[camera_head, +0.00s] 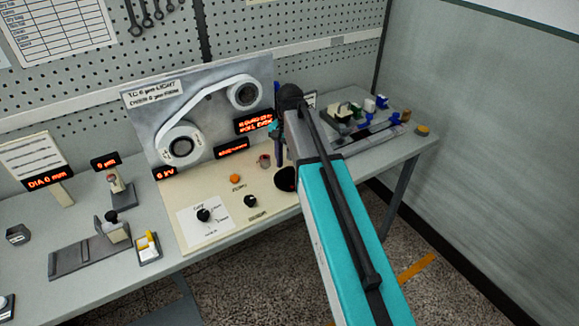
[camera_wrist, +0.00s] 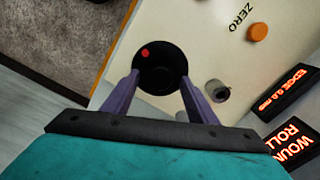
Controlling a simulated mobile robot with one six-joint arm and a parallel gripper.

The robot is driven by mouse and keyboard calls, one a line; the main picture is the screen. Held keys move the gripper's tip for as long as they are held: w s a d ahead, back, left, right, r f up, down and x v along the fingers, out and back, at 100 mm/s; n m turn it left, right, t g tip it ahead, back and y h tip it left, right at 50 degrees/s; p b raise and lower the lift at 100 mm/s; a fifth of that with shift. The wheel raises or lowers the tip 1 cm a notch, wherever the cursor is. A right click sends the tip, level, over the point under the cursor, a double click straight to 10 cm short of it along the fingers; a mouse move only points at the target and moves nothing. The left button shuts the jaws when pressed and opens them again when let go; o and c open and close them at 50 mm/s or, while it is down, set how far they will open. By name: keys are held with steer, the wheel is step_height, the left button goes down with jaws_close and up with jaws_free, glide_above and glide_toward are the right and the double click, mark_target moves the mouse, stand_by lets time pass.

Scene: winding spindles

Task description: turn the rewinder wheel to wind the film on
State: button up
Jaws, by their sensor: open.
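The rewinder wheel, a black disc with a red dot near its rim, shows in the wrist view (camera_wrist: 160,67) ahead of my fingertips. In the head view the dark disc (camera_head: 285,179) sits at the right front of the cream panel, partly covered by my arm. My gripper (camera_wrist: 159,79) is open, its two purple fingers on either side of the disc in the wrist view, with nothing held. I cannot tell whether the fingers touch the wheel. The white film (camera_head: 205,105) runs between two reels on the upright grey board. The lower reel (camera_head: 181,146) is the larger one.
An orange button (camera_wrist: 258,32) marked ZERO and a small grey post (camera_wrist: 217,91) are near the wheel. Black knobs (camera_head: 204,215) stand on the panel. Red-lettered displays (camera_head: 254,122) are on the board. A stand with a black knob (camera_head: 112,228) is at left.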

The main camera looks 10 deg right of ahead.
mark_target(290, 170)
step_height(290, 170, up, 13)
steer(key=b, duration=0.3)
stand_by(0.5)
steer(key=shift+f, duration=0.1)
stand_by(1.2)
